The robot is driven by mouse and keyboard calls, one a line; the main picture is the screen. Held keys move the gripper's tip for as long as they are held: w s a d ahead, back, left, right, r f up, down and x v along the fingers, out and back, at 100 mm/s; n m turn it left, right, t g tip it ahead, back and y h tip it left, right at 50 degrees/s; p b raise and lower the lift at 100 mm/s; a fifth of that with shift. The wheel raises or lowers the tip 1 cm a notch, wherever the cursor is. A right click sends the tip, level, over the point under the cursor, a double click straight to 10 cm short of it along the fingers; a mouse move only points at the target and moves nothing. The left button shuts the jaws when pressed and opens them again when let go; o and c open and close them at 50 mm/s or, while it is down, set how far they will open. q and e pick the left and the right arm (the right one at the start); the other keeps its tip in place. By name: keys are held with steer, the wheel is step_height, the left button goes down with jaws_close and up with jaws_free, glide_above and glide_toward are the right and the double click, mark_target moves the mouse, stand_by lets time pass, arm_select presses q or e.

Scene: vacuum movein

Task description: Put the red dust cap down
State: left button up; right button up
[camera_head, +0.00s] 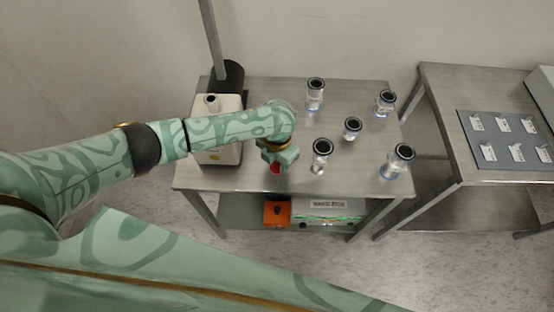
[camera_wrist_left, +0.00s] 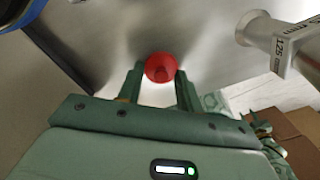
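The red dust cap (camera_wrist_left: 160,68) is between the two fingertips of my left gripper (camera_wrist_left: 160,78) in the left wrist view. The fingers meet its sides, and the gripper looks shut on it. In the head view a bit of the red cap (camera_head: 275,168) shows below my left gripper (camera_head: 279,161), over the front left part of the metal table (camera_head: 235,179). The gripper hides most of the cap there. I cannot tell whether the cap touches the tabletop.
An orange box (camera_head: 277,211) is on the lower shelf. A second table (camera_head: 455,100) holds a grey tray (camera_head: 507,160).

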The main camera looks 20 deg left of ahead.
mark_target(277, 164)
arm_select(q)
steer(key=shift+r+p, duration=0.3)
steer(key=shift+r, duration=0.1)
step_height(277, 164, up, 12)
steer(key=p, duration=0.4)
steer(key=shift+f+p, duration=0.25)
steer(key=shift+p, duration=0.1)
